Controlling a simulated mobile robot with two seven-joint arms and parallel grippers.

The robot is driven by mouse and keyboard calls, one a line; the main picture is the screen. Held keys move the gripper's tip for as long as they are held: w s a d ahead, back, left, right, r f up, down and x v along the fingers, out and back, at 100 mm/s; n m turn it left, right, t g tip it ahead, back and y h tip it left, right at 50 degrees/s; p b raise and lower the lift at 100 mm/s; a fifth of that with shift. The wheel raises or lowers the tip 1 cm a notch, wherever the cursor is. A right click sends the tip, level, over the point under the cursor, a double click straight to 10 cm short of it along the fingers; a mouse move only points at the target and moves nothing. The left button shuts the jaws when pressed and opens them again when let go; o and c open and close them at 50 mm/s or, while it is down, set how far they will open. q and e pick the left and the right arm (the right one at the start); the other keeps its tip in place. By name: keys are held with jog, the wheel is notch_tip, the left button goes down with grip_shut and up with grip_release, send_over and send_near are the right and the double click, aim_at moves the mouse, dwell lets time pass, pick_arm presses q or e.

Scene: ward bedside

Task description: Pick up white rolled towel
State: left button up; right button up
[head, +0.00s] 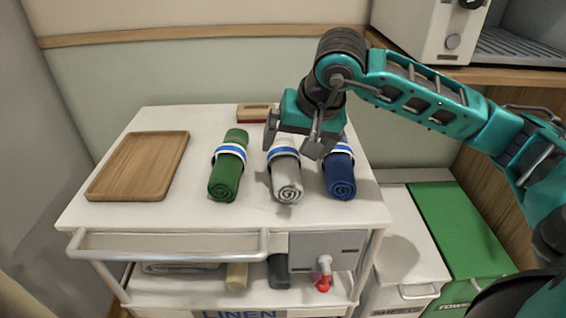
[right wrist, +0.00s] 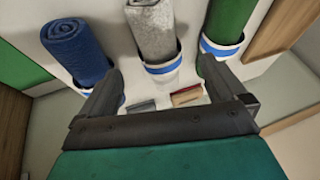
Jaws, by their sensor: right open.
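The white rolled towel (head: 286,181) lies on the cart top, with a blue-and-white band around its far part. It lies between a green rolled towel (head: 225,177) and a blue rolled towel (head: 340,177). My right gripper (head: 294,145) is open and empty, above the far, banded part of the white towel. In the right wrist view the white towel (right wrist: 150,28) shows beyond and between the spread fingers, apart from them as far as I can tell. The gripper hides part of the towel's far end in the head view. My left gripper is not in view.
A wooden tray (head: 139,167) lies at the left of the cart top (head: 150,213). A small red-and-tan block (head: 254,113) sits at the back edge. White and green bins (head: 460,230) stand right of the cart. The front of the top is clear.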

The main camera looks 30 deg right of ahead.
aim_at(289, 161)
jog(key=shift+x, duration=1.25)
jog(key=x, duration=0.5)
jog(key=shift+f, duration=0.4)
jog(key=shift+r, duration=0.1)
jog(key=c, duration=1.1)
jog(key=shift+c, duration=0.2)
